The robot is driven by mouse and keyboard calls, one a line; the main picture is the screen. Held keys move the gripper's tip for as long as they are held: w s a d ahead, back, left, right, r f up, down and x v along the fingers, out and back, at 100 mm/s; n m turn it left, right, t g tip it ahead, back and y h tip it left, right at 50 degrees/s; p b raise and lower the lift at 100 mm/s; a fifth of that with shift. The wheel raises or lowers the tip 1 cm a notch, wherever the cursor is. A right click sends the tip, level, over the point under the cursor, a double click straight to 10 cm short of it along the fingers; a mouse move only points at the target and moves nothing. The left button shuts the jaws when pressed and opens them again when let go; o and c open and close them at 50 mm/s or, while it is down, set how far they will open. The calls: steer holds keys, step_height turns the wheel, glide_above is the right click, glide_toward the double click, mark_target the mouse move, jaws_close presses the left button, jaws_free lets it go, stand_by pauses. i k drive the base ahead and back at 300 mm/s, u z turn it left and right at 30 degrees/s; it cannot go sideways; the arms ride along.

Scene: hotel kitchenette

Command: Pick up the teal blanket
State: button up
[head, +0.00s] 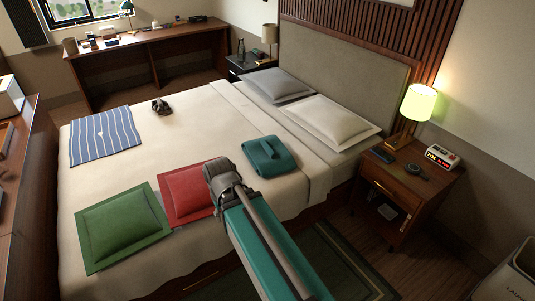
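The teal blanket (268,157) lies folded into a compact bundle on the near right part of the bed, with a darker slot or fold on its top. My arm reaches up from the bottom of the head view, and its grey joint is just left of the blanket, with a visible gap between them in the picture. No gripper fingers can be made out. Nothing covers the blanket.
The bed (200,120) also holds a red cushion (188,192), a green cushion (122,226), a striped blue cloth (104,136), a small dark object (160,106) and pillows (331,121). A nightstand (410,185) with a lit lamp (417,104) stands right.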

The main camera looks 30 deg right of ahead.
mark_target(268, 155)
steer(key=u, duration=0.05)
steer(key=i, duration=1)
steer(key=z, duration=0.05)
